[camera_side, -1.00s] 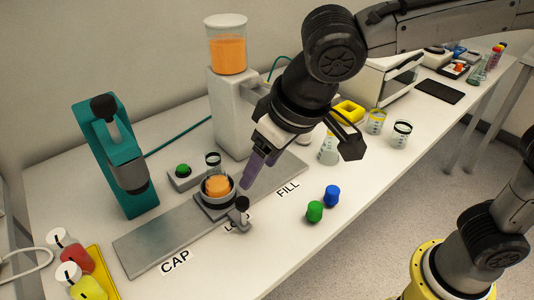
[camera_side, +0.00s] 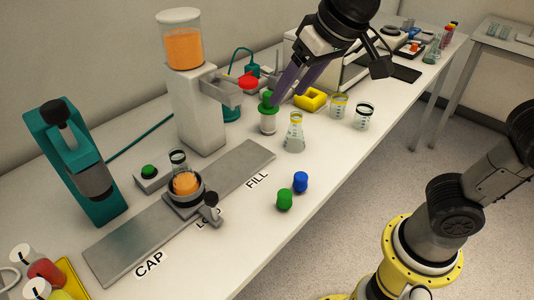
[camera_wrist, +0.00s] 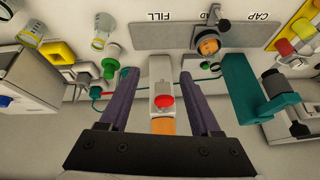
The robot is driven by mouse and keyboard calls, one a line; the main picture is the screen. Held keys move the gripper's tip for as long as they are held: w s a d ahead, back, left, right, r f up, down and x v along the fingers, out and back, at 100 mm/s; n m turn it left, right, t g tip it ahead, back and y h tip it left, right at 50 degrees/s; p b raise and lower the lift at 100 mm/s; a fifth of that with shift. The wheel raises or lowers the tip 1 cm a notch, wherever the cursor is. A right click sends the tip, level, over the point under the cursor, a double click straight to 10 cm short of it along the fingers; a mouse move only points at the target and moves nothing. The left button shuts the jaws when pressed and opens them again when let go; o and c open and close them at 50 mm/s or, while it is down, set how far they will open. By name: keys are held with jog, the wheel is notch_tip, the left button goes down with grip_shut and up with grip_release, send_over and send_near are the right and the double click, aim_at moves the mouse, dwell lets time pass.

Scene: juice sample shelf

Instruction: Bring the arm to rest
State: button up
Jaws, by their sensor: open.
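My gripper (camera_side: 288,97) is open and empty, with its two purple fingers raised over the back of the bench, to the right of the dispenser. In the side view its tips overlap a green-capped bottle (camera_side: 268,122); I cannot tell how far apart they are. In the wrist view the spread fingers of my gripper (camera_wrist: 158,76) frame the dispenser's column (camera_wrist: 162,72). A cup of orange juice (camera_side: 186,184) sits in the round holder on the grey rail (camera_side: 120,240), apart from my gripper. It also shows in the wrist view (camera_wrist: 208,46).
The dispenser (camera_side: 195,110) carries an orange-filled hopper (camera_side: 184,45). A teal capping press (camera_side: 75,160) stands at left. A flask (camera_side: 294,135), beakers (camera_side: 364,116) and a yellow block (camera_side: 311,98) are near my gripper. Green (camera_side: 284,200) and blue (camera_side: 300,181) caps lie on the front bench.

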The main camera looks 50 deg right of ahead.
jog(key=s+d+f+m, duration=0.1)
jog(key=s+d+f, duration=0.2)
jog(key=s+d, duration=0.65)
jog(key=s+f+n, duration=0.2)
jog(key=s+f, duration=0.2)
jog(key=f, duration=0.2)
jog(key=shift+d, duration=0.35)
jog(key=shift+r, duration=0.1)
